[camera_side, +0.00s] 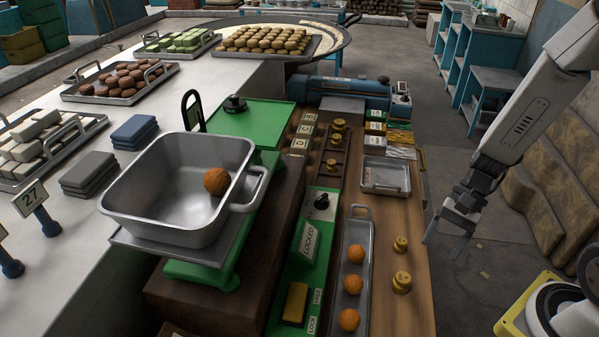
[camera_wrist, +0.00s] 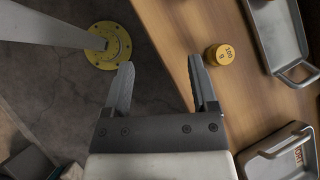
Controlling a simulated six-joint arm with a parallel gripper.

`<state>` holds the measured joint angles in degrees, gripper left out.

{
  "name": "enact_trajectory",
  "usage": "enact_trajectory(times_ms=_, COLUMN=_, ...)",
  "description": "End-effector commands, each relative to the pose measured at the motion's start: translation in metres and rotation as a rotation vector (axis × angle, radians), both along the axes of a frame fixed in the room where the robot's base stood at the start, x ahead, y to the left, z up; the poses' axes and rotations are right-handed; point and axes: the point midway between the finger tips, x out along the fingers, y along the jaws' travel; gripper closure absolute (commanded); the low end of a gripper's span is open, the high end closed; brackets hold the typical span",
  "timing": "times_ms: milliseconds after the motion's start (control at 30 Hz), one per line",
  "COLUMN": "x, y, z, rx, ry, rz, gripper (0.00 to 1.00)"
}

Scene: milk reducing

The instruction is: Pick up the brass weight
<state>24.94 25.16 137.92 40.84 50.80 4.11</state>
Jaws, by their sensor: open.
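Two brass weights stand on the wooden bench near its right edge in the side view, one farther back (camera_side: 400,244) and one nearer (camera_side: 401,282). More brass weights (camera_side: 339,125) sit in a dark wooden rack. One brass weight (camera_wrist: 219,55) with markings on its top shows in the wrist view, just right of the right finger and outside the jaws. My gripper (camera_side: 445,246) is open and empty, to the right of the bench edge in the side view. In the wrist view my gripper (camera_wrist: 159,72) has its fingers spread over the bench edge and the floor.
A long steel tray (camera_side: 364,213) with orange balls lies left of the two weights. A smaller steel tray (camera_side: 384,189) lies behind them. A big steel pan (camera_side: 160,218) with one orange ball stands on a green scale (camera_side: 250,120). The wood around the two weights is clear.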

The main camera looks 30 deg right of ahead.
Motion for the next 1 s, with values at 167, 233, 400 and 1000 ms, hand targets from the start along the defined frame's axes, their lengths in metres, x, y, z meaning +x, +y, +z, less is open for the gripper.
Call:
enact_trajectory(times_ms=167, x=0.016, y=-0.006, z=-0.003, rx=0.248, ry=0.113, rz=-0.337, gripper=0.25)
enact_trajectory(times_ms=233, x=0.023, y=-0.011, z=-0.003, rx=0.332, ry=0.135, rz=-0.446, gripper=0.25)
enact_trajectory(times_ms=400, x=0.038, y=-0.022, z=-0.002, rx=0.471, ry=0.157, rz=-0.621, gripper=0.25)
enact_trajectory(times_ms=1000, x=0.048, y=-0.010, z=-0.009, rx=0.516, ry=0.160, rz=-0.671, gripper=0.25)
